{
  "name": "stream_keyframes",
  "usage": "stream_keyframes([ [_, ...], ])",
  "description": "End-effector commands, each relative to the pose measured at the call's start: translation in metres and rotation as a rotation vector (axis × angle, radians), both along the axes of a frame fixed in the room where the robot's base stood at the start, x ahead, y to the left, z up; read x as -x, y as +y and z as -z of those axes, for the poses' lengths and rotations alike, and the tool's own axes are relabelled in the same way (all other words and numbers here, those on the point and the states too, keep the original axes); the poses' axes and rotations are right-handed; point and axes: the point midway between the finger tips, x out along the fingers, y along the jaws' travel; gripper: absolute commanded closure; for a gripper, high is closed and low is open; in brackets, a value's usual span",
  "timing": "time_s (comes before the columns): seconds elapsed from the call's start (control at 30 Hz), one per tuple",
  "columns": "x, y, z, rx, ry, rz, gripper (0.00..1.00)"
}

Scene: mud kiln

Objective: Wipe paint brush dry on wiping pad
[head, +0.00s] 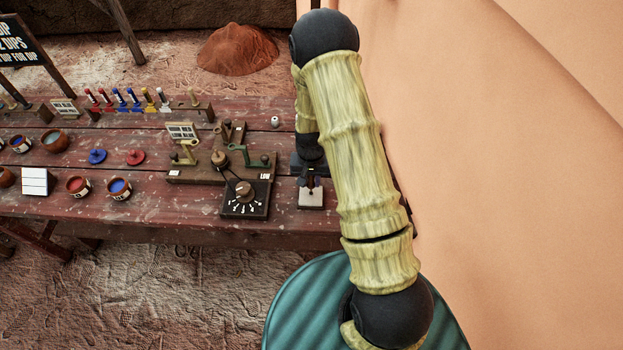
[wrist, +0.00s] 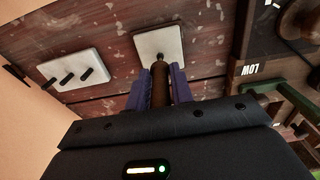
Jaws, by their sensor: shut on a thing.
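My gripper (wrist: 161,88) is shut on the brown handle of the paint brush (wrist: 159,92), which stands between its two purple-blue fingers. The brush points away from the wrist camera, with its dark far end over a small white pad (wrist: 150,42). I cannot tell if it touches. In the head view my gripper (head: 311,182) is low over the table's right part, and this pad (head: 311,199) shows just below it; the brush is mostly hidden there. Another white square with lines (head: 36,181) lies at the table's left; I cannot tell which is the wiping pad.
A wooden device with levers and a dial (head: 243,193) stands close left of my gripper. Open red (head: 77,187) and blue (head: 119,188) paint pots stand farther left. A rack of coloured brushes (head: 130,106) runs behind. A white plate with dark pegs (wrist: 75,72) lies near the pad.

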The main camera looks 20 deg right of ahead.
Motion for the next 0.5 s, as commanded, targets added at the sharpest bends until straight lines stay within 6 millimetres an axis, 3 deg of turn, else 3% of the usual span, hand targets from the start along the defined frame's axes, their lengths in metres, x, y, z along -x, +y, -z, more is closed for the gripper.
stream_keyframes([
  [0.5, -0.0002, 0.0002, 0.0046, 0.000, 0.000, 0.000, 0.97],
])
